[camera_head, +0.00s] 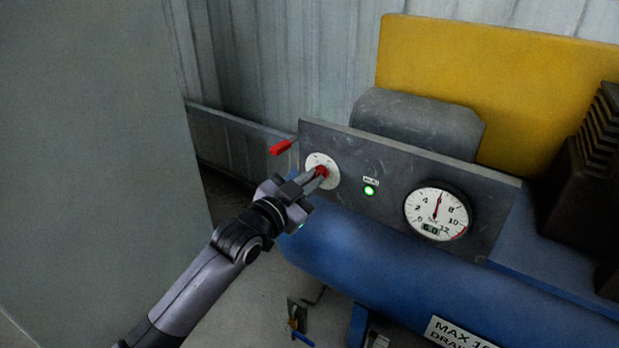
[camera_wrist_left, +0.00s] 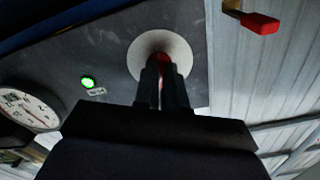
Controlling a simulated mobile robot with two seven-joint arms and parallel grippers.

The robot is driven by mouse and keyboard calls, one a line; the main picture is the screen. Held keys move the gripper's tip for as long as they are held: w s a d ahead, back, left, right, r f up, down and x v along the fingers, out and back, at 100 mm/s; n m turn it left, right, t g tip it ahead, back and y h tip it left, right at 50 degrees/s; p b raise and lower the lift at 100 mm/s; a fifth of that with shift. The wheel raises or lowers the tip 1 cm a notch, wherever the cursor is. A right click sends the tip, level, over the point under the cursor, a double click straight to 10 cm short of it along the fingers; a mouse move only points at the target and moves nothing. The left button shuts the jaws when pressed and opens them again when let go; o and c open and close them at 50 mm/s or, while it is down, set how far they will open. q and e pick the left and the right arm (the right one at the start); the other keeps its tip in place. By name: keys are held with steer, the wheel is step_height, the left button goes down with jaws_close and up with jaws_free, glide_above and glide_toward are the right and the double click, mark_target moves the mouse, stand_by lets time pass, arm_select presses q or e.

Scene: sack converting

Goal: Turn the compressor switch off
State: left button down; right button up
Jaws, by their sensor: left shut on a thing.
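The compressor switch is a red knob (camera_head: 322,171) on a round white dial plate (camera_head: 332,180) at the left of the dark grey panel (camera_head: 390,185). My left gripper (camera_head: 318,174) is at the knob with its fingers closed on it. In the left wrist view the fingers (camera_wrist_left: 162,80) reach the white plate (camera_wrist_left: 147,48), and a bit of red knob (camera_wrist_left: 163,58) shows between them. The fingers hide most of the knob, so its pointing direction cannot be told. A green lamp (camera_head: 369,190) right of the switch is lit. My right gripper is not in view.
A pressure gauge (camera_head: 437,212) sits right of the lamp, its needle pointing up near 6. A red lever (camera_head: 281,147) sticks out left of the panel, close to my left gripper. The blue tank (camera_head: 400,262) lies below. A grey wall (camera_head: 90,130) stands at left.

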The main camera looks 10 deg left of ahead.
arm_select(q)
steer(key=shift+r+n+p, duration=0.2)
steer(key=shift+n+p, duration=0.2)
steer(key=n+p, duration=0.2)
steer(key=p, duration=0.1)
steer(key=shift+n+p, duration=0.35)
steer(key=shift+n, duration=0.35)
steer(key=shift+f+n+p, duration=0.15)
steer(key=shift+n+p, duration=0.75)
steer(key=shift+n, duration=0.9)
steer(key=shift+f+n+p, duration=0.1)
steer(key=shift+n+p, duration=0.8)
steer(key=shift+n, duration=0.9)
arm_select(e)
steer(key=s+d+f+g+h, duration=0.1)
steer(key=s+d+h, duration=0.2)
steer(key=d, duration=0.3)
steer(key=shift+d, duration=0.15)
arm_select(q)
steer(key=c, duration=1.2)
jaws_free()
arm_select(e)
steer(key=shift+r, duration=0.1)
arm_select(q)
steer(key=shift+s, duration=0.1)
